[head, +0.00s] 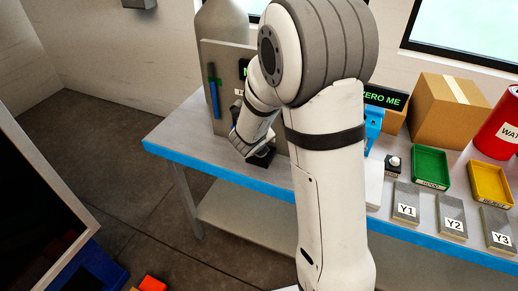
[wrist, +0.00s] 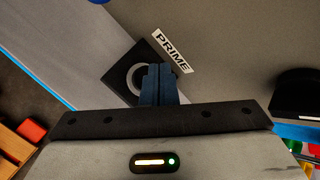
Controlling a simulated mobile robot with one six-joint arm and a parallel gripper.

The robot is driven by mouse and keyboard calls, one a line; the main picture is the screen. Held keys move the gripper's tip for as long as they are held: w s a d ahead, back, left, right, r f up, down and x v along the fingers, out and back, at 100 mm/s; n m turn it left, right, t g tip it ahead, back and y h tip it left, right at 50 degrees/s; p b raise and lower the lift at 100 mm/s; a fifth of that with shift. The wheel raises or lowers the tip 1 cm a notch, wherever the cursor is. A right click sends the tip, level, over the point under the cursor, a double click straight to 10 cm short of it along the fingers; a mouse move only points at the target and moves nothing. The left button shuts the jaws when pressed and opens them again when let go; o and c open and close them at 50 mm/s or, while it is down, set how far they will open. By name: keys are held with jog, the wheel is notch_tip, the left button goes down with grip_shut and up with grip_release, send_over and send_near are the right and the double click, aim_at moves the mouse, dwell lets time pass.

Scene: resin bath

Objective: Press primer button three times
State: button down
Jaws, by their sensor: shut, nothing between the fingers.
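The primer button shows in the wrist view as a dark square plate (wrist: 118,78) with a pale ring (wrist: 130,76), beside a white PRIME label (wrist: 172,50) on a grey panel (wrist: 225,35). My gripper (wrist: 159,70) is shut and empty. Its fingertips lie over the right part of the ring and hide some of the button. I cannot tell whether they touch it or whether the button is pushed in. In the head view my arm reaches down to the panel (head: 222,62) at the left of the bench and covers the button.
The bench (head: 180,130) has a blue front edge. To the right of my arm stand a ZERO ME display (head: 385,97), a cardboard box (head: 450,105), a green tray (head: 431,165), a yellow tray (head: 490,183), a red can (head: 500,130) and blocks such as Y1 (head: 406,205).

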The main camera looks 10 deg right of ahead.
jog(key=shift+f, duration=0.2)
dwell(0.5)
jog(key=shift+s+f+b, duration=0.1)
jog(key=shift+f+b, duration=0.2)
jog(key=shift+b, duration=0.3)
jog(key=shift+f+b, duration=0.55)
jog(key=shift+b, duration=0.05)
dwell(0.4)
jog(key=shift+r, duration=0.1)
jog(key=shift+r+p, duration=0.85)
jog(key=shift+r, duration=0.1)
notch_tip(320, 180, up, 5)
jog(key=p, duration=0.4)
dwell(2.4)
